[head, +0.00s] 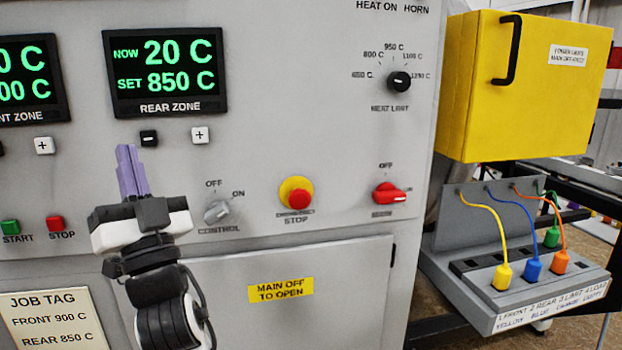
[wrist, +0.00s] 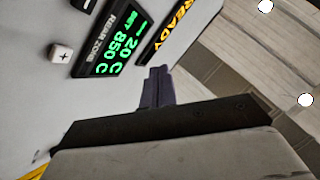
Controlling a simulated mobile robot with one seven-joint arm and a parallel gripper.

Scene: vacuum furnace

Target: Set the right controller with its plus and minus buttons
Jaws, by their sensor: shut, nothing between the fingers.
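The right controller is the rear zone display (head: 165,70), reading NOW 20 C and SET 850 C in green; it also shows tilted in the wrist view (wrist: 106,42). Its black minus button (head: 149,138) is below it on the left, and its white plus button (head: 200,135) is below on the right. The plus button also shows in the wrist view (wrist: 61,53). My gripper (head: 131,165) is shut and empty, its purple fingers pointing up just below the minus button in the head view. I cannot tell how far the fingertips are from the panel.
A job tag (head: 50,318) reads FRONT 900 C, REAR 850 C. The control switch (head: 217,212), red emergency stop (head: 296,193), red rotary switch (head: 389,193) and heat limit knob (head: 399,82) are to the right. A yellow box (head: 530,110) stands at far right above colored plugs.

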